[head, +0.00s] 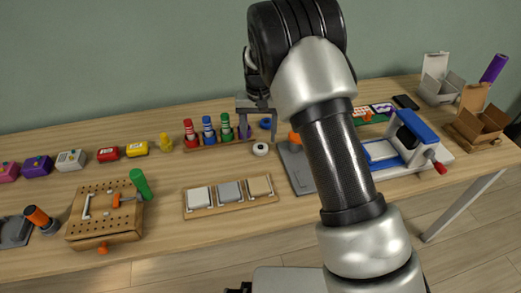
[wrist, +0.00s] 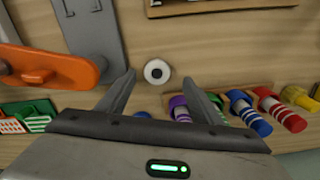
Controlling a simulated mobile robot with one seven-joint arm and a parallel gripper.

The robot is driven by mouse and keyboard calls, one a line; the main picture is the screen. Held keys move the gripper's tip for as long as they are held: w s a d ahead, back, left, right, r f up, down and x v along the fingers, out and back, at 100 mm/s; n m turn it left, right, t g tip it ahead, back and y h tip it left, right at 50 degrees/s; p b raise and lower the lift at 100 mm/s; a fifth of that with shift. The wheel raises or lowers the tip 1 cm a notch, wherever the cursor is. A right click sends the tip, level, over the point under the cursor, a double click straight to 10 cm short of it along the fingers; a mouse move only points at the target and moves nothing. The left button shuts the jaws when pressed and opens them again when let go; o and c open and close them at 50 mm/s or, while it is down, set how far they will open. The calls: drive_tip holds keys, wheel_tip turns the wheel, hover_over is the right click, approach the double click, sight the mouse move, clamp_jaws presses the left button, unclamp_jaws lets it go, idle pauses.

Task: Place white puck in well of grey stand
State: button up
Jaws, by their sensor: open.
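A white puck (head: 260,149) with a dark centre lies flat on the wooden table, in front of the bottle rack. In the wrist view the puck (wrist: 157,72) shows between and just beyond my fingertips, touching neither. My gripper (head: 258,122) is open and empty above the table, pointing down near the puck; its two fingers show apart in the wrist view (wrist: 160,84). A grey flat piece (head: 303,176) with an orange part lies right of the puck, partly behind my arm. I cannot make out a well in it, nor tell whether it is the grey stand.
A rack of coloured bottles (head: 208,139) stands behind the puck. A wooden tray with three square pads (head: 230,194) lies in front. A pegboard block (head: 103,214) and another grey holder (head: 14,232) are at left. A blue-and-white device (head: 400,145) stands right of my arm.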

sight(261, 147)
drive_tip(key=f, duration=0.4)
drive_tip(key=shift+w+d+f+b, duration=0.15)
drive_tip(key=shift+d+f+b, duration=0.1)
drive_tip(key=shift+f+b, duration=0.15)
drive_tip(key=c, duration=1.2)
wheel_tip(261, 147, up, 10)
drive_tip(key=p, duration=0.2)
drive_tip(key=shift+c, duration=0.2)
drive_tip(key=s+d+r+m+b, duration=0.1)
drive_tip(key=s+d+m, duration=1.15)
drive_tip(key=m, duration=0.55)
drive_tip(key=f, duration=0.1)
drive_tip(key=d+f+b, duration=0.1)
drive_tip(key=f, duration=0.1)
drive_tip(key=w+d+f, duration=0.1)
drive_tip(key=f, duration=0.1)
drive_tip(key=shift+w+f+b, duration=0.1)
drive_tip(key=shift+b, duration=0.3)
drive_tip(key=shift+f+b, duration=0.5)
drive_tip(key=shift+f, duration=1.6)
